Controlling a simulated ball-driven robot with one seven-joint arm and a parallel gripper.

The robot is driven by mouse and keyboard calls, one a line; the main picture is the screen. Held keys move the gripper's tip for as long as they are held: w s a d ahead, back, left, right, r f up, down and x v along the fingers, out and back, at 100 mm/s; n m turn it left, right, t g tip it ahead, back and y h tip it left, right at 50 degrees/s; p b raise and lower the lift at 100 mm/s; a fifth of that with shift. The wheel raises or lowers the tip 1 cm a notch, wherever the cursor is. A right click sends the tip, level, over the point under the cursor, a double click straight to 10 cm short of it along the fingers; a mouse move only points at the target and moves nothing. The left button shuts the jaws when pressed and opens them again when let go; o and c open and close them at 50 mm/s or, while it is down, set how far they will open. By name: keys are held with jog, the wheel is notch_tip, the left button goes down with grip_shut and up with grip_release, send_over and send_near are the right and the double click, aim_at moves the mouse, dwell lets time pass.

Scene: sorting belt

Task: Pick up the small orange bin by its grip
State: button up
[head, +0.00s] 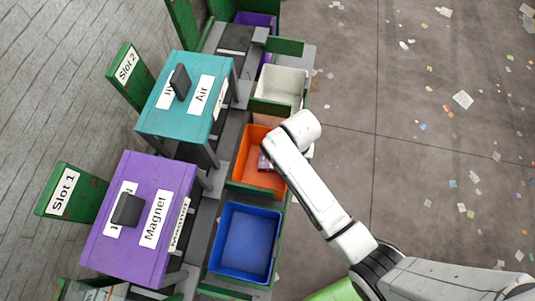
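The small orange bin (255,177) stands on the belt-side shelf between the white bin and the blue bin. Its inside is partly visible, with a small pale and purple item (264,161) at its right side that I cannot make out clearly. My white arm reaches in from the lower right and its bent wrist end is over the bin's upper right edge. The wrist covers that part of the bin, and the bin's grip cannot be made out. My gripper's fingers are hidden behind my own arm, so their contact with the bin cannot be seen.
A blue bin (245,243) stands nearer and a white bin (283,86) farther. Left are the purple Magnet station (112,258) and the teal Air station (175,126), with green Slot 1 (83,183) and Slot 2 (138,88) signs. Floor (440,165) at right is open, with scattered scraps.

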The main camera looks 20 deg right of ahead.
grip_shut()
dwell(0.6)
